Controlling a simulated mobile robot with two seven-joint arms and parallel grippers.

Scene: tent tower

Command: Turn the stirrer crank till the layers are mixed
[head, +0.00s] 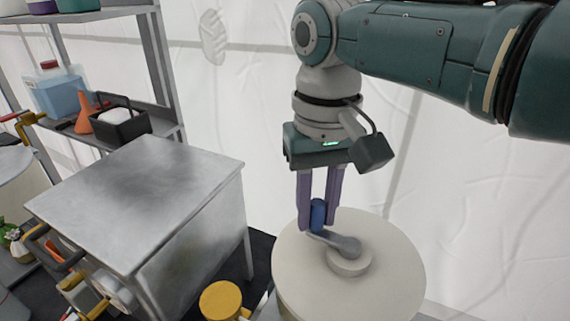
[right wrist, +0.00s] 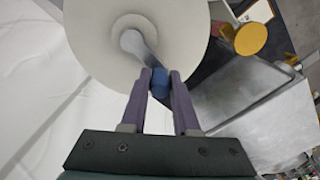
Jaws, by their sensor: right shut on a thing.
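The stirrer is a round cream lid (head: 400,270) with a raised hub in its middle. A grey crank arm (head: 345,245) runs from the hub toward the left in the head view, with an upright blue handle (head: 318,214) at its end. My right gripper (head: 318,225) points down with its purple fingers shut on the blue handle. The right wrist view shows the fingers on both sides of the blue handle (right wrist: 160,84), above the lid (right wrist: 90,45). The layers are hidden under the lid. My left gripper is not in view.
A grey metal cabinet (head: 150,195) stands left of the stirrer. A yellow round-topped object (head: 221,300) sits between them, low down. A shelf at the back left holds a blue jug (head: 58,92), an orange funnel (head: 84,115) and a black basket (head: 121,125). White tent wall lies behind.

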